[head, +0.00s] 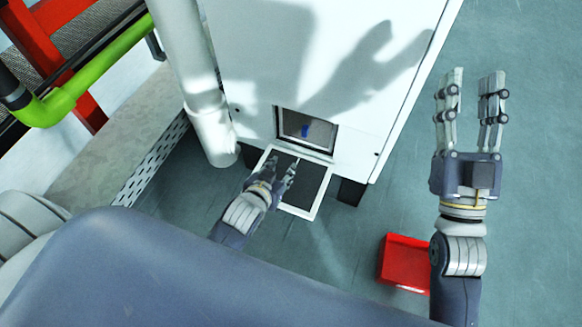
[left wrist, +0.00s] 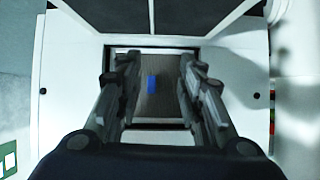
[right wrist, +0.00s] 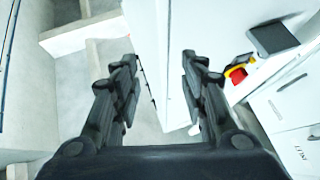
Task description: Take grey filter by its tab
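The grey filter (left wrist: 163,100) sits inside the square opening low in the white cabinet, with its blue tab (left wrist: 152,84) facing out. In the head view the blue tab (head: 305,129) shows in the opening. My left gripper (head: 281,168) is in front of the opening, above the lowered flap. In the left wrist view my left gripper (left wrist: 155,65) is open, with one finger on each side of the tab and no visible contact. My right gripper (head: 470,80) is raised at the right, open and empty, away from the cabinet.
The white-framed flap (head: 307,205) lies open below the opening. A red tray (head: 404,262) is on the floor at the right. A white pipe (head: 200,90) runs down left of the cabinet (head: 250,92). A green pipe (head: 92,78) is at the upper left.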

